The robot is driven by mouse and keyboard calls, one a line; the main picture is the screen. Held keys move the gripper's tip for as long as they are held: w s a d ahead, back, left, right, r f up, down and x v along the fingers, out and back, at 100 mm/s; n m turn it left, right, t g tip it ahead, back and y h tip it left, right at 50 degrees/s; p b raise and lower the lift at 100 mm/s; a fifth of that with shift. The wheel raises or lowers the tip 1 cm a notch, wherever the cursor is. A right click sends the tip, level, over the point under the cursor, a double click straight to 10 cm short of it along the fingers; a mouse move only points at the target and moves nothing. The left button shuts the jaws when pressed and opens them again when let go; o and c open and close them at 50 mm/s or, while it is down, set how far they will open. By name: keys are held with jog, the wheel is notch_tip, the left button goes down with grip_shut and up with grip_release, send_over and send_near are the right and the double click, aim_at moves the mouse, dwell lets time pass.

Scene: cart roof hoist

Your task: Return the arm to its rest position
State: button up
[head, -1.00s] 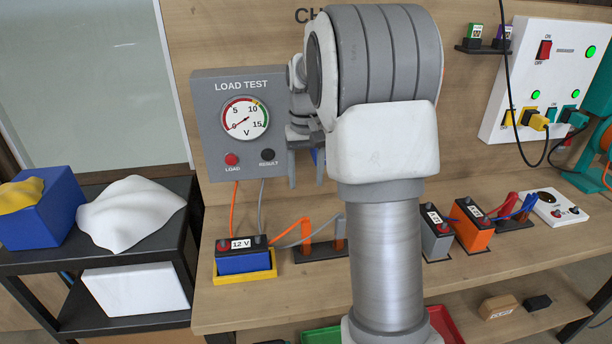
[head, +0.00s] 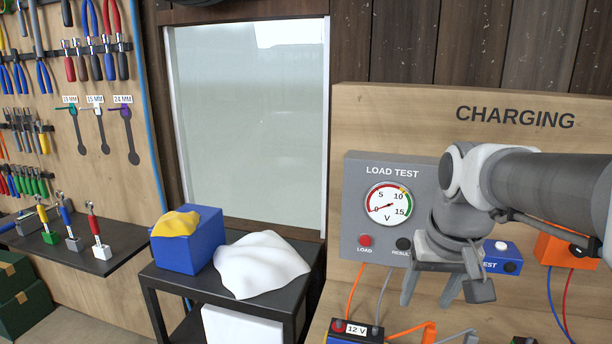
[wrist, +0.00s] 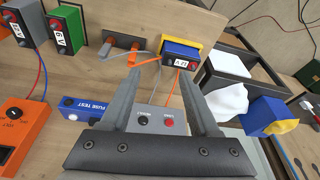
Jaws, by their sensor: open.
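My gripper (head: 430,294) hangs at the end of my arm, in front of the lower right part of the grey LOAD TEST panel (head: 356,200). Its fingers point downward, are spread apart and hold nothing. My arm reaches in from the right edge of the head view. In the wrist view the open fingers (wrist: 166,88) frame part of the LOAD TEST panel (wrist: 160,122). The blue 12 V battery (wrist: 181,60) stands in a yellow tray (wrist: 196,46) beyond the fingertips, apart from them. In the head view only the battery's top (head: 352,328) shows at the bottom edge.
A blue FUSE TEST box (head: 503,257) and an orange box (head: 562,247) are on the board behind my arm. A black cart (head: 262,306) with a blue box (head: 186,246) and white cloth (head: 262,264) stands left. A tool wall (head: 90,130) is further left.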

jog(key=s+a+f+n+t, duration=0.1)
jog(key=s+a, duration=0.3)
jog(key=s, duration=0.7)
jog(key=shift+a+f+t, duration=0.15)
jog(key=shift+f+t, duration=0.4)
jog(key=shift+t, duration=0.15)
